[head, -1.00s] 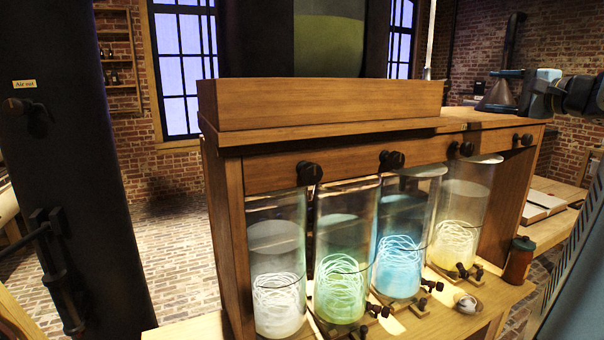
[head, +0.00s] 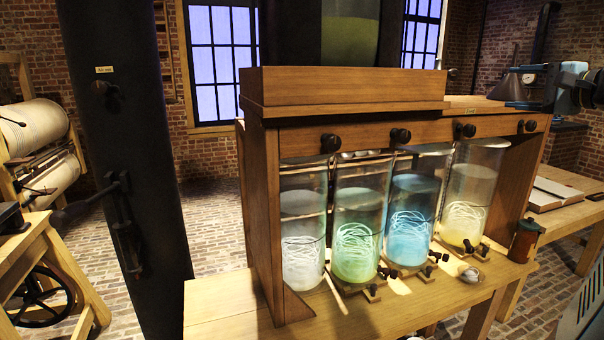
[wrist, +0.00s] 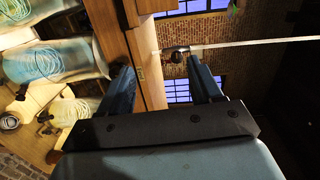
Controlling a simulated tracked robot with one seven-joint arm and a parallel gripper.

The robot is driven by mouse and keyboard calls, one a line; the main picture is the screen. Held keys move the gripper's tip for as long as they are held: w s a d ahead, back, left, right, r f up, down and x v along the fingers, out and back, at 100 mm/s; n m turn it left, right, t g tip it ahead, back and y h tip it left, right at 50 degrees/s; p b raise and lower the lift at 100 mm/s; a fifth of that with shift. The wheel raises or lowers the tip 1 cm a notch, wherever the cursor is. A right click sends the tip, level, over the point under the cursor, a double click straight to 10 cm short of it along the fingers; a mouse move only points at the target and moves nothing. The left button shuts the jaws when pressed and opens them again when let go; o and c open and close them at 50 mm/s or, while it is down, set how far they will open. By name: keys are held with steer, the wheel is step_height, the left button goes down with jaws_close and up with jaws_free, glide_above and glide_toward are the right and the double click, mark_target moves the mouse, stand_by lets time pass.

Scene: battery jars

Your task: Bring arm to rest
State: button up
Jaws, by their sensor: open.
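My gripper (head: 510,87) is at the upper right of the head view, raised above and beyond the right end of the wooden jar rack. The wrist view shows its two dark blue fingers (wrist: 160,68) apart, with nothing held between them. Several glass jars stand in the rack: a white-lit jar (head: 302,215), a green-lit jar (head: 358,225), a blue-lit jar (head: 412,215) and a yellow-lit jar (head: 470,195). Each holds coiled pale strands.
The wooden rack (head: 345,90) has dark knobs along its front. A dark column (head: 125,180) stands left, beside a roller machine (head: 35,125). A reddish-brown bottle (head: 523,240) stands at the bench's right end. A pale rod (wrist: 250,44) with a dark knob lies beyond my fingers.

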steer(key=s+a+f+n+g, duration=0.35)
steer(key=a+f, duration=0.25)
steer(key=a, duration=0.3)
steer(key=s+a+f+n+g, duration=0.3)
steer(key=s+a+f+g, duration=0.25)
steer(key=a, duration=0.45)
steer(key=s+a+f+n+g+h, duration=0.1)
steer(key=s+a+f+n+h, duration=0.2)
steer(key=s+f+n+h, duration=0.3)
steer(key=s+f, duration=0.4)
steer(key=s, duration=0.1)
steer(key=shift+s+a+h, duration=0.25)
steer(key=shift+s+h, duration=0.15)
